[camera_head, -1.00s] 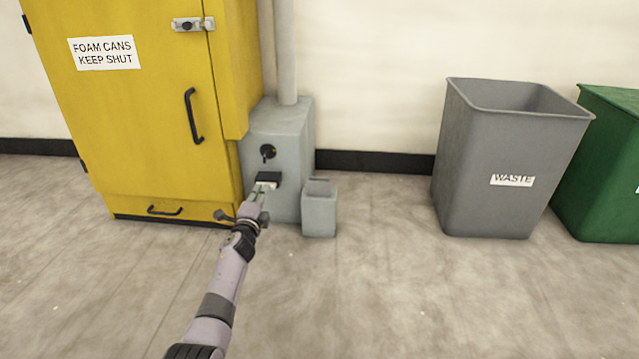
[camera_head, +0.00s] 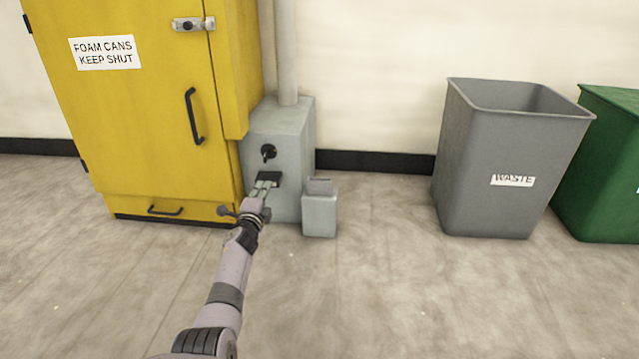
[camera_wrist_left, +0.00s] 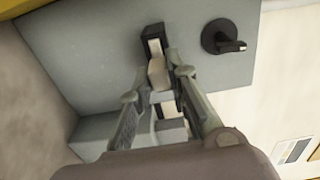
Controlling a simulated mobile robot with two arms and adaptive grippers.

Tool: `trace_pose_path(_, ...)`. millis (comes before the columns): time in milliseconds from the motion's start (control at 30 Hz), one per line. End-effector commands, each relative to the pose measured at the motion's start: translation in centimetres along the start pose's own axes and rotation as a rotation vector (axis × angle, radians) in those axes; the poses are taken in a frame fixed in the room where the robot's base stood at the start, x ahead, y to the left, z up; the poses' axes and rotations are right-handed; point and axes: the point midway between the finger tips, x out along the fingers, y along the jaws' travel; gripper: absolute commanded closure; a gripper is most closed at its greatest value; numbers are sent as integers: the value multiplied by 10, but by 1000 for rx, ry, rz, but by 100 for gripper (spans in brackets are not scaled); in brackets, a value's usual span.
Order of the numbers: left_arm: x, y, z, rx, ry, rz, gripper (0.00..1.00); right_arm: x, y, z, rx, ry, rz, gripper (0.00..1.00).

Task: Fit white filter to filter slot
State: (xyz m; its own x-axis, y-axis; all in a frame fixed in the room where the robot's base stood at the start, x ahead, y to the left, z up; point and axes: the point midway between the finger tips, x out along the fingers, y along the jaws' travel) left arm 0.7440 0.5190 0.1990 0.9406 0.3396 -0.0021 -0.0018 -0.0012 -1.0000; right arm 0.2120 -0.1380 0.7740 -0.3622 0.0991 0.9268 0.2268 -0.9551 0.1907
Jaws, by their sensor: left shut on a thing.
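The filter slot (camera_head: 268,179) is a black-framed opening low on the front of the grey housing. It also shows in the left wrist view (camera_wrist_left: 153,32), with a pale inside. My left gripper (camera_head: 263,189) is right at the slot, its fingers pointing into it. The head view hardly shows the filter. My right gripper is not in view.
The grey housing (camera_head: 290,130) has a black knob (camera_head: 268,153) above the slot. A small grey box (camera_head: 319,213) stands beside it on the right. A yellow cabinet (camera_head: 150,130) is close on the left. A grey waste bin (camera_head: 490,170) and green bin (camera_head: 605,180) stand right.

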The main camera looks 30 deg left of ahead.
Motion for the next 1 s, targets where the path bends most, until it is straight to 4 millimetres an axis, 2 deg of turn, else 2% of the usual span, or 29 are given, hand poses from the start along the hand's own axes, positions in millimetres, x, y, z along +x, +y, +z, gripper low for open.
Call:
trace_pose_path(500,2,-1,-1,-1,1,-2,100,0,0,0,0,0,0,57)
trace_pose_path(533,2,-1,-1,0,1,-2,83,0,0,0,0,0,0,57)
trace_pose_path(867,1,0,-1,0,1,-1,61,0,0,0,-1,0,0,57)
trace_pose_path(1000,1,0,-1,0,2,-1,60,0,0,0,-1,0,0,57)
